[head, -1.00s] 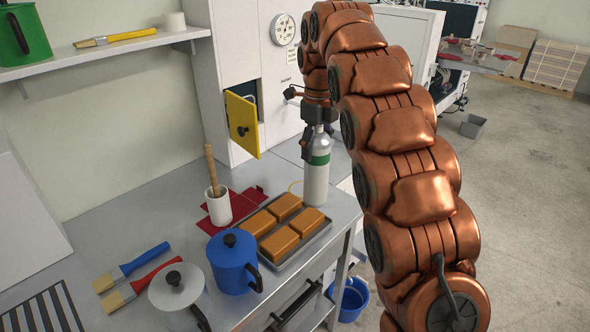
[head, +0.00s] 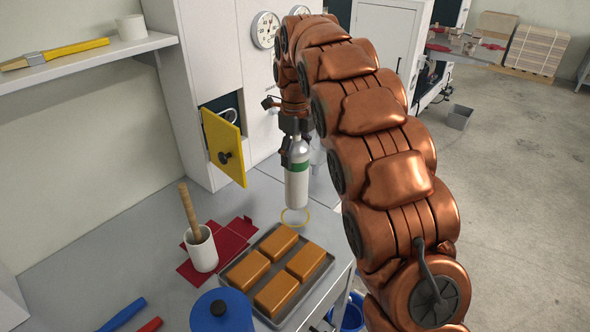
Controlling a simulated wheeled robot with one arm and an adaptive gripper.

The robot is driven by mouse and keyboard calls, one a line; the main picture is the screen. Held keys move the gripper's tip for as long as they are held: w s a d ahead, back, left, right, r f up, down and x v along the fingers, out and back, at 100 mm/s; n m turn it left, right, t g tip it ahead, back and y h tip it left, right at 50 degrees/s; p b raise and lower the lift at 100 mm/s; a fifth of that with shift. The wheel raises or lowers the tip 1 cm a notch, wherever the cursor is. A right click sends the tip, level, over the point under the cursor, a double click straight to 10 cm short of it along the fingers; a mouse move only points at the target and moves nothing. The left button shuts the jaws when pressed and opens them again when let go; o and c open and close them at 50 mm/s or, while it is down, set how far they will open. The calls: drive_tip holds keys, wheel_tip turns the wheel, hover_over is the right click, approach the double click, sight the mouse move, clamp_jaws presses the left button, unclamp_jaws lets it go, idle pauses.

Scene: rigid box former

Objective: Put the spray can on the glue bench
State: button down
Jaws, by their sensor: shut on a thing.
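The spray can (head: 297,186) is a silver cylinder with a green band, held upright in the head view. My gripper (head: 296,150) is shut on its top from above. The can's base is just above or at a yellow ring (head: 295,217) marked on the grey bench (head: 146,232); I cannot tell whether it touches. The gripper's far side is hidden by the can and my arm.
A tray (head: 328,267) of orange blocks (head: 277,293) lies in front of the can. A white pot with a wooden handle (head: 201,249) stands on red sheets (head: 233,239). A blue lidded pot (head: 221,312) is nearest. A yellow door (head: 224,146) hangs open behind left.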

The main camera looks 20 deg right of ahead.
sight(295, 170)
drive_tip(key=shift+f+p, duration=0.7)
drive_tip(key=shift+f, duration=2.1)
drive_tip(key=shift+c, duration=1.1)
unclamp_jaws()
wheel_tip(295, 170, up, 11)
drive_tip(key=shift+r+b, duration=0.2)
drive_tip(key=shift+b, duration=1.05)
drive_tip(key=shift+r, duration=0.45)
